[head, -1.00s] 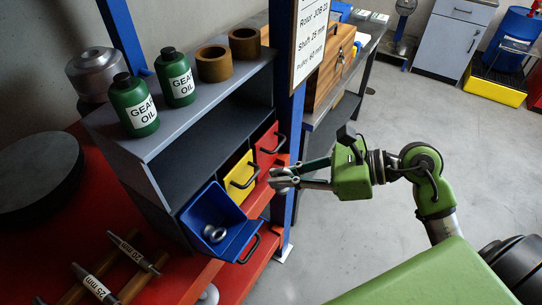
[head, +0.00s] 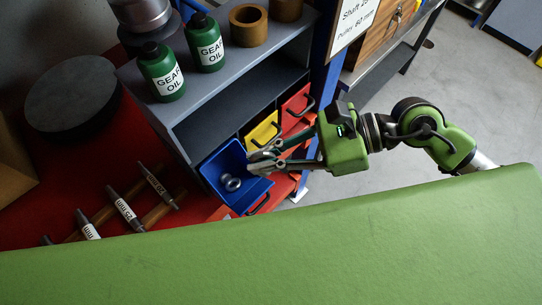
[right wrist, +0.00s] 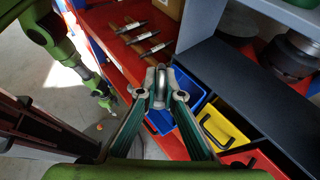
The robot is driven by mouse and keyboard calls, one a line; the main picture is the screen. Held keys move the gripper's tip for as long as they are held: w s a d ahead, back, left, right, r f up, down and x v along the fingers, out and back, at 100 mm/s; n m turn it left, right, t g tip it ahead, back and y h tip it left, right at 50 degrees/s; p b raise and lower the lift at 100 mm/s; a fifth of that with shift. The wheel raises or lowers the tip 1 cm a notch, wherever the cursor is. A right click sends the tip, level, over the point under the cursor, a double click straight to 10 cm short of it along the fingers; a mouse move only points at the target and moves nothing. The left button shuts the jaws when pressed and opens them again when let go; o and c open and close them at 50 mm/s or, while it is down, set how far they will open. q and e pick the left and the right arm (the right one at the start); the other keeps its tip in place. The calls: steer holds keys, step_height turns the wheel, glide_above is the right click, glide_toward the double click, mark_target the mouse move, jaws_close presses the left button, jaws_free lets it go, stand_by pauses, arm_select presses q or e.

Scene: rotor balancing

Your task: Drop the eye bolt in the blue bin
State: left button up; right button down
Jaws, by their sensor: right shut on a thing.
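The blue bin (head: 222,165) sits open and tilted out at the left end of the bin row under the grey shelf. Shiny ring-shaped metal hardware (head: 231,183) lies inside it. My right gripper (head: 259,160) reaches in from the right, its fingertips at the bin's right upper edge. In the right wrist view the right gripper (right wrist: 160,92) is shut on a grey metal eye bolt (right wrist: 161,78), with the blue bin (right wrist: 193,92) behind and below. The eye bolt is hard to make out in the head view. My left arm seems to show at the left of the wrist view, its gripper (right wrist: 108,104) small and unclear.
A yellow bin (head: 262,132) and a red bin (head: 296,108) stand right of the blue one. Gear oil bottles (head: 161,72) and brown rings (head: 248,25) stand on the shelf (head: 215,90). Labelled shafts (head: 124,208) lie on the red bench. A blue post (head: 325,70) stands close behind the gripper.

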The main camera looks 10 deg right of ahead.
arm_select(q)
steer(key=shift+w+d+r, duration=0.1)
steer(key=shift+w+d, duration=0.25)
arm_select(e)
steer(key=w+a+f, duration=0.3)
steer(key=w, duration=0.1)
steer(key=shift+w+a+f, duration=0.25)
steer(key=shift+w, duration=0.05)
steer(key=c, duration=2.1)
jaws_free()
